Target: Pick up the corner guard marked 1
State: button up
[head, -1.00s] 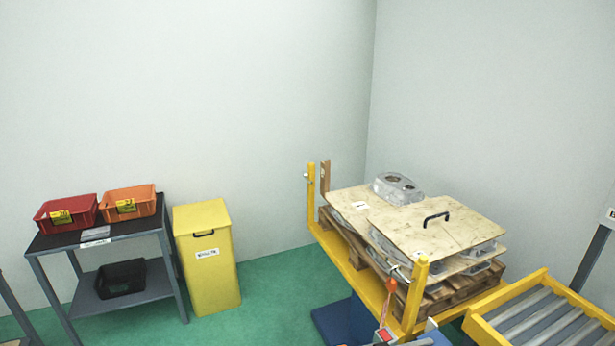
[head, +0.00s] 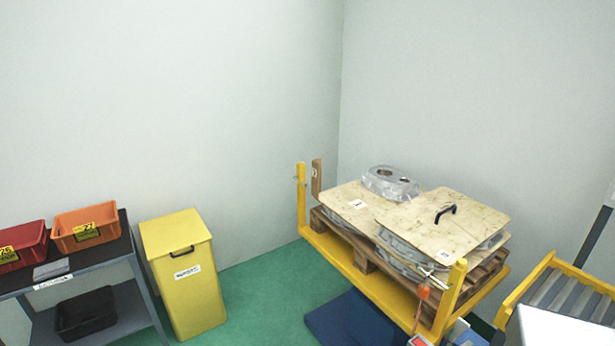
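A brown upright corner guard (head: 317,179) stands at the back left corner of the pallet stack, beside a yellow post. It carries a small pale mark that I cannot read surely, so I cannot tell if it is number 1. No other corner guard shows clearly. The stack has pale wooden boards (head: 473,222) over aluminium castings on a wooden pallet, with one casting (head: 390,183) lying on top at the back. My gripper is not in view.
A yellow frame (head: 372,291) surrounds the pallet. A yellow bin (head: 184,280) and a grey shelf table (head: 92,262) with red (head: 22,244) and orange (head: 86,227) bins stand left. A roller conveyor (head: 567,293) is right. Green floor (head: 265,300) lies between bin and frame.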

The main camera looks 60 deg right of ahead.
aim_at(316, 164)
jog(key=z, duration=0.3)
jog(key=i, duration=0.75)
jog(key=z, duration=0.8)
jog(key=i, duration=0.6)
jog(key=z, duration=0.35)
